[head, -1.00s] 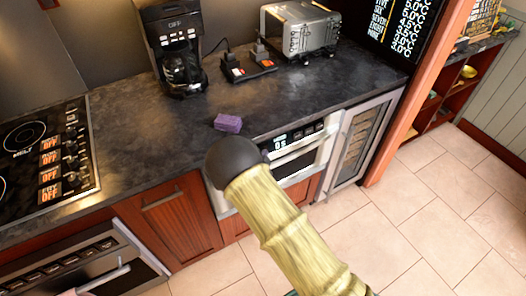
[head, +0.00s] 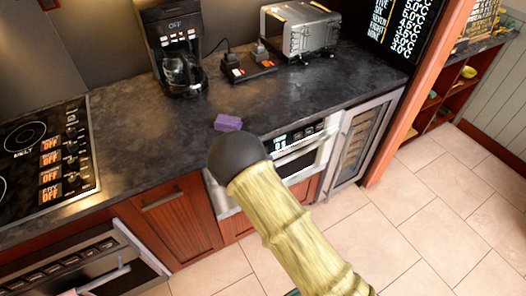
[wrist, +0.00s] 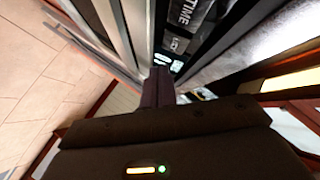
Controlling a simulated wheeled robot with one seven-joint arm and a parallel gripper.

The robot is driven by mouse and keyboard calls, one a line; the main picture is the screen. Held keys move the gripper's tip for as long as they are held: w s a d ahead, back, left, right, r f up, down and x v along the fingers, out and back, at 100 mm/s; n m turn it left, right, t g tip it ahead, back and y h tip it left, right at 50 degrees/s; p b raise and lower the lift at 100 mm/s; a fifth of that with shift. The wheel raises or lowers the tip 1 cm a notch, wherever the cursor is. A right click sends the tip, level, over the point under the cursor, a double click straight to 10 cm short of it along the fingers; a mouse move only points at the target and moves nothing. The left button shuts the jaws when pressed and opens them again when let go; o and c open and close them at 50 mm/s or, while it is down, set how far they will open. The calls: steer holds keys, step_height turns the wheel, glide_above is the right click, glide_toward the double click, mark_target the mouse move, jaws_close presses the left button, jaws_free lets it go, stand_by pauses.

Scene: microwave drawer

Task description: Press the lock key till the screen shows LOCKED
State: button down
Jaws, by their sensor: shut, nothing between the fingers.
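The microwave drawer (head: 296,160) is set under the counter in the head view, its front partly hidden by my arm. Its small lit screen (head: 281,143) shows pale characters too small to read. In the wrist view, a dark key panel shows a TIME key (wrist: 185,14) and a smaller key (wrist: 178,44) whose label looks like LOCK. Pale lit marks (wrist: 161,60) lie just beyond my fingertips. My gripper (wrist: 158,72) is shut and empty, its tips close to the panel. I cannot tell whether they touch it. The head view hides my gripper behind my arm.
A purple sponge (head: 228,123) lies near the counter's front edge, above the drawer. A coffee maker (head: 176,50) and a toaster (head: 300,30) stand farther back. A stove (head: 45,150) is at left. The tiled floor (head: 440,220) at right is clear.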

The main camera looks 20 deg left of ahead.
steer(key=s+d, duration=0.2)
steer(key=shift+s+d+r, duration=0.2)
steer(key=shift+d+r, duration=0.1)
steer(key=shift+r, duration=0.1)
stand_by(0.8)
steer(key=d+r+n+g, duration=0.2)
steer(key=d+r+g, duration=0.1)
steer(key=d+r, duration=0.4)
steer(key=d+r+n+g, duration=0.25)
steer(key=d+r, duration=0.25)
steer(key=d, duration=0.5)
steer(key=s+d+r+n+g, duration=0.2)
steer(key=s+d+r, duration=0.1)
steer(key=s+d, duration=0.5)
steer(key=s+d+r+n+g+p, duration=0.1)
steer(key=s+d+r+n+g, duration=0.2)
steer(key=s+d, duration=0.5)
steer(key=shift+s+r+g, duration=0.35)
steer(key=shift+s+r, duration=0.45)
steer(key=shift+s, duration=0.25)
